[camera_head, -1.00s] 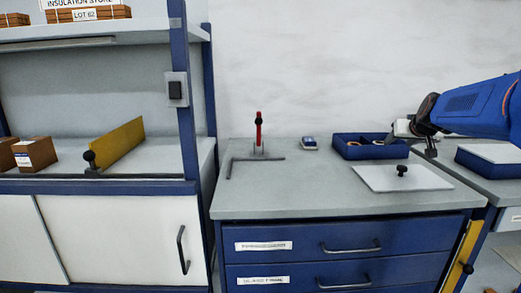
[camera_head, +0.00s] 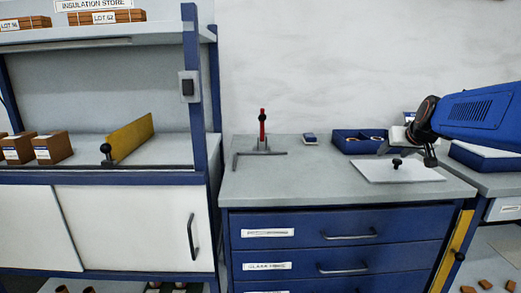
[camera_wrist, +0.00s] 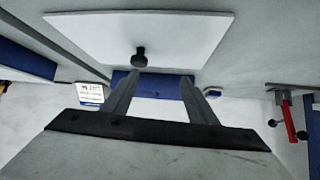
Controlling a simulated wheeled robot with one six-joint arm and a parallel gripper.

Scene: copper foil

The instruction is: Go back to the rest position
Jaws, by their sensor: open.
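My gripper (camera_head: 408,146) is at the right of the head view, above the back right of the workbench, near a white plate with a black knob. In the wrist view my gripper (camera_wrist: 163,84) has its two fingers apart with nothing between them. The white plate (camera_head: 374,172) lies flat on the bench and also fills the upper part of the wrist view (camera_wrist: 190,35). The arm hides part of the blue tray (camera_head: 343,147) behind the plate.
A red-handled clamp (camera_head: 262,132) and a small blue-and-white item (camera_head: 310,138) stand on the bench (camera_head: 300,185). Left is a shelf unit with a yellow plate (camera_head: 130,138) and brown boxes (camera_head: 52,148). Another blue-edged container (camera_head: 488,158) is at the right. The bench's front left is clear.

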